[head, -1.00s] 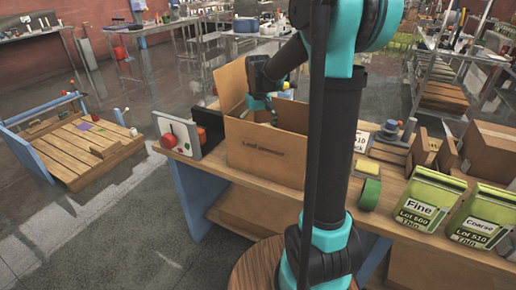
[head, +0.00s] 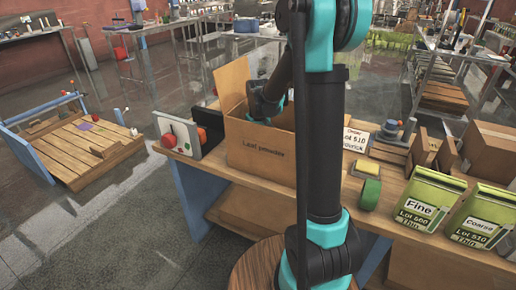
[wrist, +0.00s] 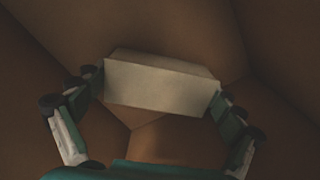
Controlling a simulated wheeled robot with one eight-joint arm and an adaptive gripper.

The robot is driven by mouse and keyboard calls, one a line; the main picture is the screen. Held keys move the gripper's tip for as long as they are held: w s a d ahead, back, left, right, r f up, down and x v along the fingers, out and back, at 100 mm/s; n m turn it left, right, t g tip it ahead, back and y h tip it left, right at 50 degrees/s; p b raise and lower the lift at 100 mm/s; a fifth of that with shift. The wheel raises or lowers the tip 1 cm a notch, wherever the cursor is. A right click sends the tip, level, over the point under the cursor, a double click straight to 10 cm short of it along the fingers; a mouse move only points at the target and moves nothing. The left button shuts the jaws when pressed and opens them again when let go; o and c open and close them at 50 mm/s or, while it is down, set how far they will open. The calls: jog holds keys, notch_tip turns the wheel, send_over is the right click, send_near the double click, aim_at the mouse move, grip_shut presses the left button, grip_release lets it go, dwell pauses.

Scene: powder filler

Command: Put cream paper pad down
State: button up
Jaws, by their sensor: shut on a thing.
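The cream paper pad (wrist: 158,88) shows in the wrist view as a pale block between the two fingers. My gripper (wrist: 162,93) is shut on it, one finger against each end. Brown cardboard walls surround the pad in that view, so it is inside the cardboard box (head: 258,148). In the head view my gripper reaches down into the box, and the box front hides the fingers and the pad. I cannot tell whether the pad touches the box bottom.
The box stands open on a wooden bench, with one flap (head: 233,84) raised. A control panel with a red knob (head: 169,140) is at its left. A green tape roll (head: 370,193), a yellow block (head: 367,169), a label card (head: 356,139) and green bags (head: 424,200) are at its right.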

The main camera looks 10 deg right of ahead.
jog(key=o, duration=0.6)
notch_tip(320, 180, up, 12)
dwell(0.4)
jog(key=shift+r, duration=0.1)
